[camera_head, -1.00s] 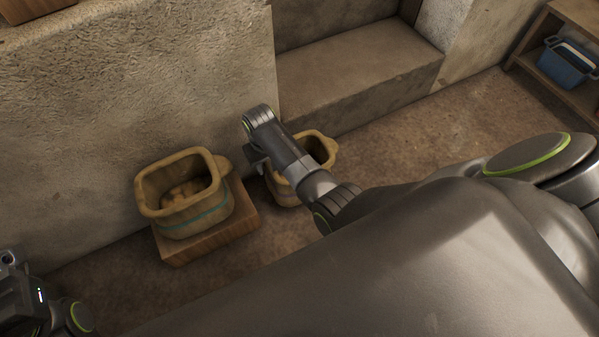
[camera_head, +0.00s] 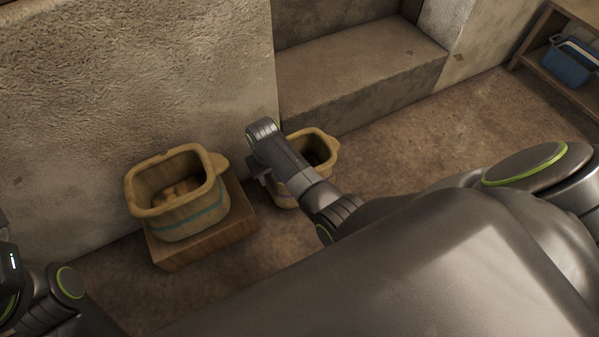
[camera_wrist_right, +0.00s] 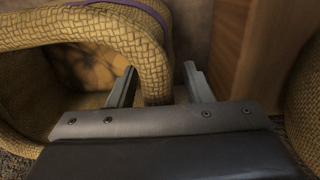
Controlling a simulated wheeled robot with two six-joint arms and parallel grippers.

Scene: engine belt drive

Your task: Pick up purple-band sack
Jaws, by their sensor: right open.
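The purple-band sack is an open woven tan sack on the floor, partly behind my right arm in the head view (camera_head: 324,148). Its purple band shows at the top of the right wrist view, where the sack (camera_wrist_right: 60,27) fills the left side. My right gripper (camera_wrist_right: 160,72) is open, with one finger on each side of the sack's thick rim or handle loop; I cannot tell whether they touch it. In the head view my right arm hides the fingers. My left arm shows at the lower left, but its fingers are out of frame.
A similar teal-band sack (camera_head: 180,213) stands left of it on a wooden block (camera_head: 210,243), close to my right gripper. A rough wall and a stone ledge (camera_head: 355,70) stand behind. A blue bin (camera_head: 572,68) sits on a shelf at the far right. Floor is bare between.

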